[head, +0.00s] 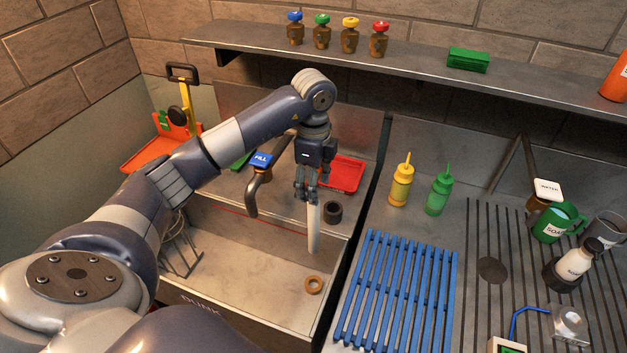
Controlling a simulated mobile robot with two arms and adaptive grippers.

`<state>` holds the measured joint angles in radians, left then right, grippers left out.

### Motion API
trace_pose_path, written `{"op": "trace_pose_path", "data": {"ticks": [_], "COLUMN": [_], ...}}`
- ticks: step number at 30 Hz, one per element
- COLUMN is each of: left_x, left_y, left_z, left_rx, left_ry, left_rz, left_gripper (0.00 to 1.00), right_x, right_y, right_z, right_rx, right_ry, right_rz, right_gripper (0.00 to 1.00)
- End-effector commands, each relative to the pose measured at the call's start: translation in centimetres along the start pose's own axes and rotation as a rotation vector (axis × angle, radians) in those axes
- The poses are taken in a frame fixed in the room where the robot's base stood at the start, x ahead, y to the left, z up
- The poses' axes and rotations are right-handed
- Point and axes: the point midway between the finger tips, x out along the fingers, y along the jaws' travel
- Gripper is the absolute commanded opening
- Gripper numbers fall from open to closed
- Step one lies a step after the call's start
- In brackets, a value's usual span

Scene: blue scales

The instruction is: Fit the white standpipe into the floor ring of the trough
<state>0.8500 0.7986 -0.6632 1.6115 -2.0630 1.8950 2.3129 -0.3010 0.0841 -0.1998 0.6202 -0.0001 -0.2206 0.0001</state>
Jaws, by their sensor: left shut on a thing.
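My left gripper (307,190) is shut on the upper end of the white standpipe (314,228). The standpipe hangs nearly upright, its lower end above the trough floor. The trough (235,247) is a pale grey basin at the lower middle. The floor ring (313,284) is a small brown ring in its right part. In the picture the pipe's lower end is just above the ring, and a gap shows between them. My right gripper is not in view.
A black cylinder (333,211) and a red tray (342,174) are behind the pipe. A FILL-marked tap (259,170) stands left of it. A wire rack (178,250) is at the trough's left. A blue slatted rack (397,290) lies to the right.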

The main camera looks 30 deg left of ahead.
Motion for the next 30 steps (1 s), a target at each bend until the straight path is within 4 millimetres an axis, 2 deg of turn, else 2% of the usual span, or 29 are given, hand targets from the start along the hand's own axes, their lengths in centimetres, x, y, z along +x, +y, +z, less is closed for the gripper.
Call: {"op": "trace_pose_path", "data": {"ticks": [3, 16, 30], "left_x": [1.5, 5.7, 10.4], "left_y": [0.0, 0.0, 0.0], "left_z": [0.0, 0.0, 0.0], "left_rx": [0.0, 0.0, 0.0], "left_ry": [0.0, 0.0, 0.0], "left_rz": [-0.001, -0.002, 0.0], "left_gripper": [0.0, 0.0, 0.0], "right_x": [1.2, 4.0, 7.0], "right_y": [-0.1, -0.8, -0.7], "right_z": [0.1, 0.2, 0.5], "right_rx": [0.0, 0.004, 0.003], "right_ry": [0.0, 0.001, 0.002], "right_rz": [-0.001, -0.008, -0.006], "right_gripper": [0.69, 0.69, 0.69]}}
